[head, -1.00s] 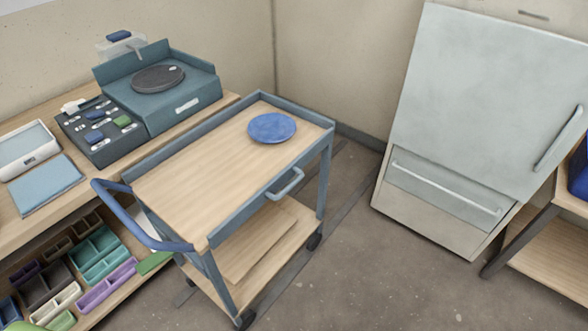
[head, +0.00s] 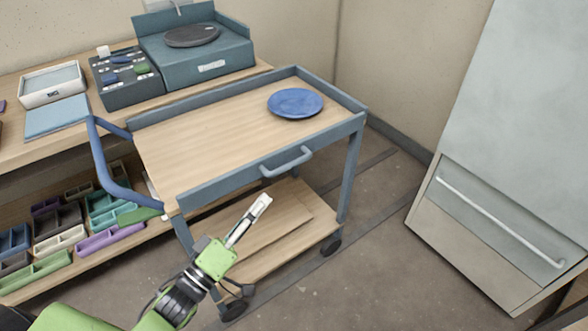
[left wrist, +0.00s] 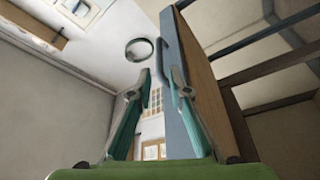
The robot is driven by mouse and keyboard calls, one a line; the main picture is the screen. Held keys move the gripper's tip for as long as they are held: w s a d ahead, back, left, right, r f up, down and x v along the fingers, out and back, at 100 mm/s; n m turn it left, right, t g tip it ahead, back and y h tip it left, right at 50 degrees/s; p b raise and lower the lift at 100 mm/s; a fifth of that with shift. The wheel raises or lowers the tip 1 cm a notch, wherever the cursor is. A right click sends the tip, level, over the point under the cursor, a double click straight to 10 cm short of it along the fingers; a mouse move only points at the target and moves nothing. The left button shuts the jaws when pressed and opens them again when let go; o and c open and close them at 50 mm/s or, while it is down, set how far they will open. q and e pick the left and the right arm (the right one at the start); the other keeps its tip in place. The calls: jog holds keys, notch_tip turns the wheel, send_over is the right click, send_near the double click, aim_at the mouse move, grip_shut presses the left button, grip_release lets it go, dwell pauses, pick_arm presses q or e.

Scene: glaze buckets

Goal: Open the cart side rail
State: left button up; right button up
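The cart (head: 225,140) has a wooden top with blue-grey rails. Its front side rail (head: 235,183) stands upright along the near edge and carries a light blue-grey bar handle (head: 287,162). My left gripper (head: 262,203) is in front of the cart, below the handle and apart from it in the picture. The blue-grey rail (left wrist: 182,100) rises just behind and right of the fingers there. My right gripper is not in view.
A blue plate (head: 295,103) lies on the cart top. The cart's push bar (head: 105,165) is at the left. A workbench with a turntable box (head: 195,52) stands behind, and a pale cabinet (head: 480,190) at the right. Floor between cart and cabinet is clear.

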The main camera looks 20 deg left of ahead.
aim_at(294, 161)
pick_arm(q)
jog(key=x, duration=1.3)
jog(key=shift+w+d+r, duration=0.15)
jog(key=shift+w+d, duration=0.05)
jog(key=shift+w, duration=0.05)
grip_shut()
